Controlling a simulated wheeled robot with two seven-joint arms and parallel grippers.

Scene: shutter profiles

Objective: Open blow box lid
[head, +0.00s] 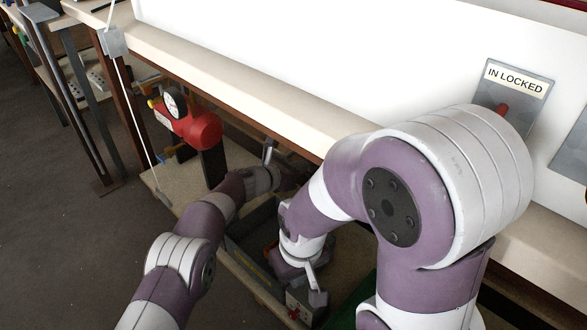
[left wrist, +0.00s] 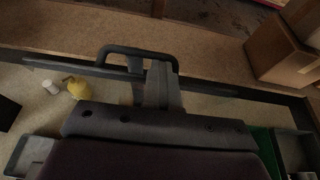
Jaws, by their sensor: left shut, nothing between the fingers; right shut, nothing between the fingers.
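My left gripper (head: 269,152) is shut and empty, reaching in under the front edge of the white-topped bench. In the left wrist view the shut left gripper (left wrist: 160,82) is right beside a dark looped handle (left wrist: 124,50) on a long dark bar. I cannot tell whether they touch, or whether this handle belongs to the blow box lid. A dark grey open box (head: 243,262) stands on the low shelf, partly hidden by my arms. My right gripper (head: 316,285) is shut and empty, lower and nearer than the left. No blow box lid can be identified for certain.
A red tank with a gauge (head: 190,125) stands on the low shelf (head: 160,182) left of my left gripper. The bench edge (head: 225,85) overhangs the shelf. An "IN LOCKED" sign (head: 515,82) is at the upper right. A cardboard-coloured box (left wrist: 278,50) shows in the left wrist view.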

